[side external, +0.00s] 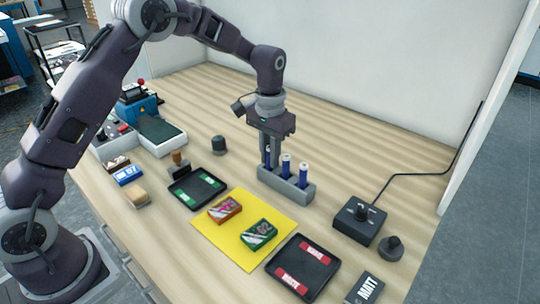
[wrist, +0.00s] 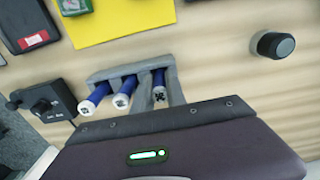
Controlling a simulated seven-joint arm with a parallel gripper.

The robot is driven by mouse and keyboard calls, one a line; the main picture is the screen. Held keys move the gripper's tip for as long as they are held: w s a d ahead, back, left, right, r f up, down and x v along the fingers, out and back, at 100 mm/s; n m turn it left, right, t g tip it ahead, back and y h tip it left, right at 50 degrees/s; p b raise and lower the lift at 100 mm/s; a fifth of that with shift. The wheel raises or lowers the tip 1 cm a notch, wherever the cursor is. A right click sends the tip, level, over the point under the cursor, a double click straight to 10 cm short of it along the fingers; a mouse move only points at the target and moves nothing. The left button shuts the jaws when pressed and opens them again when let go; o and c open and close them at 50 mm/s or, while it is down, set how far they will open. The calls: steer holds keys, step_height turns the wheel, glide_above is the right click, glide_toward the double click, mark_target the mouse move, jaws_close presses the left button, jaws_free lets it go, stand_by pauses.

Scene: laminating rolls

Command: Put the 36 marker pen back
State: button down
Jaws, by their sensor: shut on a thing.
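My gripper (side external: 269,158) points down at the left end of a grey pen holder (side external: 285,187). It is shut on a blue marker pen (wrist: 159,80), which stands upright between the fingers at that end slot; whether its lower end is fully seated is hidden. Two other blue pens with white tops, a middle one (side external: 286,164) and a right one (side external: 303,174), stand in the other slots. The holder (wrist: 100,76) also shows in the wrist view, with the other pens (wrist: 124,92) beside my gripper. The numbers on the pens are too small to read.
A yellow mat (side external: 215,234) with an orange and a green box lies in front of the holder. Black trays (side external: 315,258) flank the mat. A black control box (side external: 360,220) with a knob and cable stands right. A dark round knob (side external: 218,145) stands left. Table behind the holder is clear.

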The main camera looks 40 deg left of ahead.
steer(key=shift+f, duration=0.1)
steer(key=c, duration=1.4)
jaws_free()
steer(key=shift+o, duration=0.2)
step_height(320, 180, up, 12)
steer(key=shift+r, duration=0.15)
steer(key=s+r+t, duration=0.2)
steer(key=s+r, duration=0.3)
steer(key=s, duration=0.4)
steer(key=s+r+t, duration=0.1)
steer(key=s+r, duration=0.5)
steer(key=s, duration=0.4)
steer(key=s+f+t, duration=0.1)
steer(key=s+f, duration=0.1)
steer(key=s, duration=0.5)
steer(key=s+f+t, duration=0.1)
steer(key=s+f, duration=0.2)
steer(key=s, duration=0.4)
steer(key=shift+a+f+t, duration=0.2)
steer(key=shift+f+t, duration=0.1)
